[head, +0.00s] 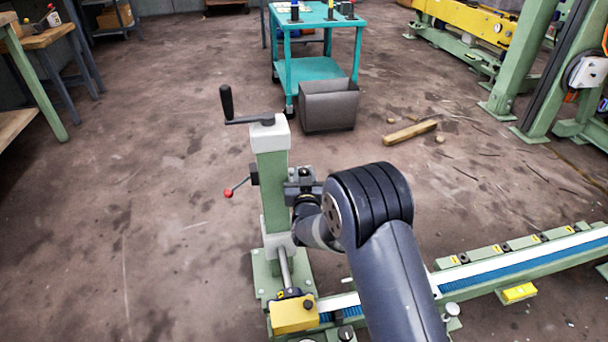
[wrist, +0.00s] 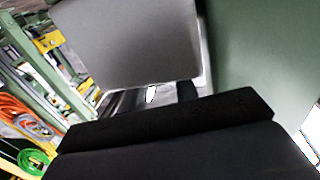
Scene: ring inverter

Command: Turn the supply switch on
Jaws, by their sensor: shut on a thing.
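No part is clearly recognisable as the supply switch. A pale grey box-like fitting (head: 588,70) with orange and red by it hangs on the green frame at the right edge of the head view. My gripper (head: 303,186) is at the right side of a green post (head: 272,190), far from that fitting. In the wrist view my gripper's dark jaws (wrist: 170,120) lie below a grey block (wrist: 130,45), beside a green face. The jaws are shut on a small dark part (wrist: 187,91), whose shape is mostly hidden.
The post carries a black-handled crank (head: 228,103) and a red-knobbed lever (head: 229,192). A green rail with a blue strip (head: 500,276) runs right. A teal cart (head: 312,68), dark bin (head: 329,105) and wood block (head: 410,132) stand behind. Floor at left is clear.

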